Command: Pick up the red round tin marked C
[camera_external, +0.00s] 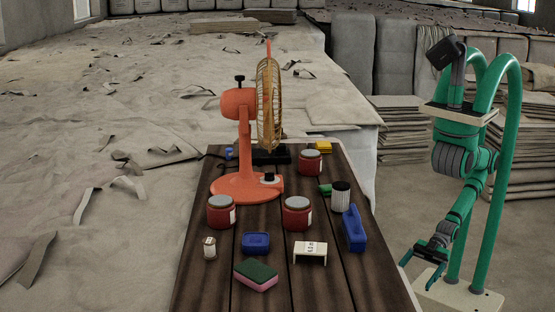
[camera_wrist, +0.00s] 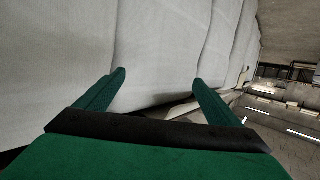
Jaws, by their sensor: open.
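Three red round tins with grey lids and pale labels stand upright on the dark plank table (camera_external: 205,290). One red tin (camera_external: 221,213) is at the left, one red tin (camera_external: 297,214) is near the middle, and one red tin (camera_external: 309,163) is farther back. The label marks are too small to read, so I cannot tell which is C. My gripper (camera_external: 416,274) is open and empty, off the table's right side and apart from all the tins. The wrist view shows its two green fingers spread (camera_wrist: 160,76), with no tin in view.
An orange fan (camera_external: 240,140) stands behind the front tins. A blue upright holder (camera_external: 353,229) and a white-and-black cylinder (camera_external: 340,196) are on the right side. A white stand (camera_external: 310,252), blue box (camera_external: 256,243), sponge (camera_external: 256,276) and small jar (camera_external: 210,248) lie in front.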

